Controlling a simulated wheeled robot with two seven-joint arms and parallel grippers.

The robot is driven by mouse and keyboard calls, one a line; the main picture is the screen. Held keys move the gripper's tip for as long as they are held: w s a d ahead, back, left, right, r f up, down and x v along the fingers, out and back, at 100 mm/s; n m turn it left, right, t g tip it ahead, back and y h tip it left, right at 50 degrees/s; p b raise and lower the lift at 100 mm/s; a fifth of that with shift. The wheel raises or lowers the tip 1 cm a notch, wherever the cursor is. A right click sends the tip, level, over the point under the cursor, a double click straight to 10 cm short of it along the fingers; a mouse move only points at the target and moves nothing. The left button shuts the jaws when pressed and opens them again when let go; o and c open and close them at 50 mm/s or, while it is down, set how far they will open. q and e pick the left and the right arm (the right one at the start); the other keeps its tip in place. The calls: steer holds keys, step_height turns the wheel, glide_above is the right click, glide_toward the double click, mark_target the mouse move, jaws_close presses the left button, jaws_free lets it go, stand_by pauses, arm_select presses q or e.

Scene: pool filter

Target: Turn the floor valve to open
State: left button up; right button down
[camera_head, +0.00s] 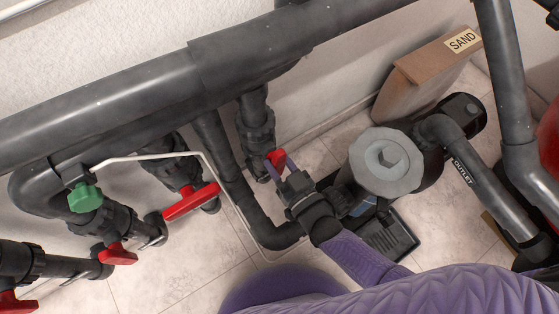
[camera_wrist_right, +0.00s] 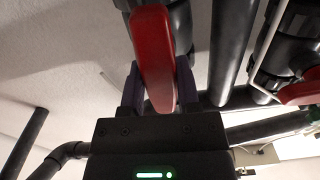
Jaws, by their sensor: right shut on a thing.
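The floor valve (camera_head: 255,123) is a dark grey valve on a vertical pipe below the large pipe, near the wall. Its red handle (camera_head: 274,156) is mostly hidden behind my gripper in the head view. My right gripper (camera_head: 279,166) reaches in from below and is shut on this handle. In the right wrist view the red handle (camera_wrist_right: 153,50) runs between the two fingers of my right gripper (camera_wrist_right: 158,88), one on each side. My left gripper is in neither view.
Other valves with red handles (camera_head: 190,201) and a green knob (camera_head: 85,198) stand at the left. A pump with a grey lid (camera_head: 385,161) sits right of my gripper. A SAND box (camera_head: 425,75) leans at the wall. A thin white tube (camera_head: 150,157) crosses the pipes.

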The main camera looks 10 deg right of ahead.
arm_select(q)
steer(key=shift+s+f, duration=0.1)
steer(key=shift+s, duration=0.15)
arm_select(e)
steer(key=shift+n, duration=0.6)
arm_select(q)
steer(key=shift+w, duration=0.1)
arm_select(e)
steer(key=shift+c, duration=1.6)
jaws_free()
steer(key=shift+s+d, duration=0.15)
steer(key=shift+s, duration=0.15)
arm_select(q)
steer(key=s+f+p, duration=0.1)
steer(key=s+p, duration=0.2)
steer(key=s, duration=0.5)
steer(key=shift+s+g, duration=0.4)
arm_select(e)
steer(key=v, duration=0.9)
steer(key=shift+s, duration=0.1)
